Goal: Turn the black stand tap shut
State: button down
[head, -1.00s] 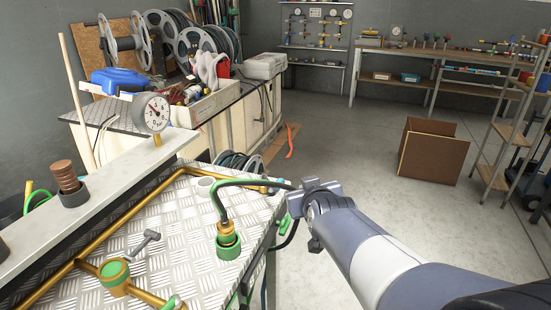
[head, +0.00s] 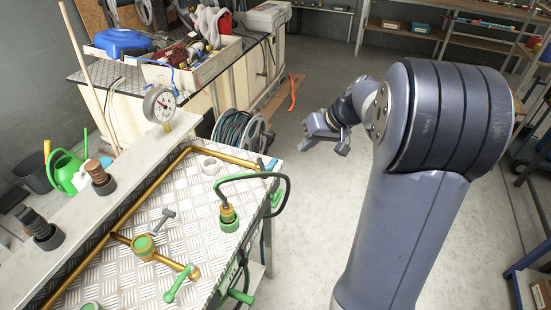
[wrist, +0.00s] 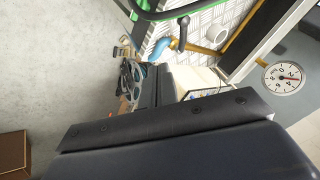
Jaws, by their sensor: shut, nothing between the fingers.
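A dark grey T-shaped handle (head: 163,218) stands on the bench's tread plate (head: 190,205), beside brass pipework (head: 130,205). I cannot tell whether it is the black stand tap; no tap is plainly black. A green lever (head: 178,285) sits on a brass branch near the front edge. In the wrist view, a dark handle (wrist: 182,32) shows beside the brass pipe; which handle it is stays unclear. My gripper (head: 318,136) is shut and empty, right of the bench over the floor, apart from all fittings. Its dark body also fills the lower wrist view (wrist: 175,125).
A green hose connector (head: 228,217) with a looped black hose stands on the bench's right side. A pressure gauge (head: 159,105) rises from the back ledge (head: 150,150), which holds black and brown ribbed pieces. A hose reel (head: 240,132) is behind. Floor to the right is open.

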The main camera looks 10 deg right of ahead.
aim_at(262, 171)
jog(key=w+a+f+p, duration=0.3)
jog(key=a+f, duration=0.5)
jog(key=shift+f, duration=0.3)
jog(key=shift+a+m+b, duration=0.3)
jog(key=shift+m+b, duration=0.2)
jog(key=shift+b, duration=0.05)
jog(key=m, duration=0.1)
jog(key=a+m+t+h+b, duration=0.1)
jog(key=a+m+h, duration=0.1)
jog(key=shift+s+a+m+t, duration=0.25)
jog(key=shift+m+t, duration=0.15)
jog(key=shift+a+b, duration=0.75)
dwell(0.3)
